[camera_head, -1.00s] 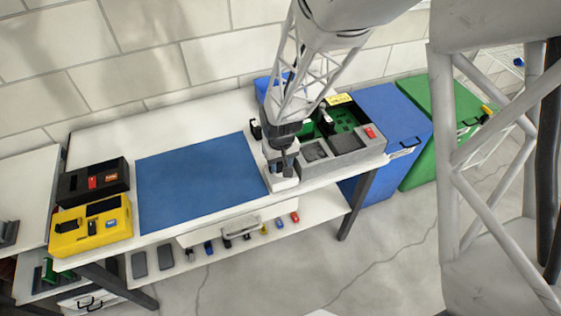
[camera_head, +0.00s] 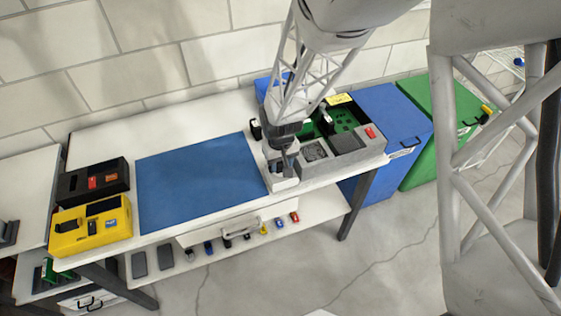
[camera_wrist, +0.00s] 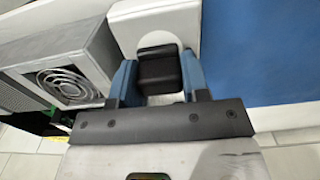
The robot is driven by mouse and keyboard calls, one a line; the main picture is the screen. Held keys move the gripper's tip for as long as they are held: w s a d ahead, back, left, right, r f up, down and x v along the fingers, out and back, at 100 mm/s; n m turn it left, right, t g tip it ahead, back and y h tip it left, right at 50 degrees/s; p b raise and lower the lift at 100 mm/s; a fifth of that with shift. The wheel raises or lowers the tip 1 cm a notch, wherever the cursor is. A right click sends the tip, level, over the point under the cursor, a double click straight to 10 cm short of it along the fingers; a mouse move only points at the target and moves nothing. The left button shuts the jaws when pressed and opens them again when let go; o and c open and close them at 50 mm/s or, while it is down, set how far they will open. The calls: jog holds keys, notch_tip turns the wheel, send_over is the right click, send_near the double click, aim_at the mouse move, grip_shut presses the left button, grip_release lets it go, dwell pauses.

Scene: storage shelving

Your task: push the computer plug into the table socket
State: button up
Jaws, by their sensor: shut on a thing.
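My gripper (camera_head: 280,166) is over the white table socket (camera_head: 284,184) at the table's front edge, between the blue mat and the grey computer. The wrist view shows the blue-sided fingers of my gripper (camera_wrist: 160,82) shut on a black blocky plug (camera_wrist: 160,68). The plug is against or just above the pale socket block (camera_wrist: 155,20). I cannot tell how deep it sits, since its lower end is hidden. The open computer case (camera_head: 360,150) stands right of my gripper, with its fan (camera_wrist: 68,84) close by in the wrist view.
The blue mat (camera_head: 200,178) lies clear to the left. A yellow box (camera_head: 90,224) and a black box (camera_head: 92,182) stand at the table's left end. Blue (camera_head: 395,125) and green (camera_head: 440,125) bins are at the right. Several small parts lie on the shelf below.

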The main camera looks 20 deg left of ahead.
jog(key=shift+f, duration=0.55)
jog(key=o, duration=1)
jog(key=shift+c, duration=0.2)
jog(key=shift+r, duration=3.9)
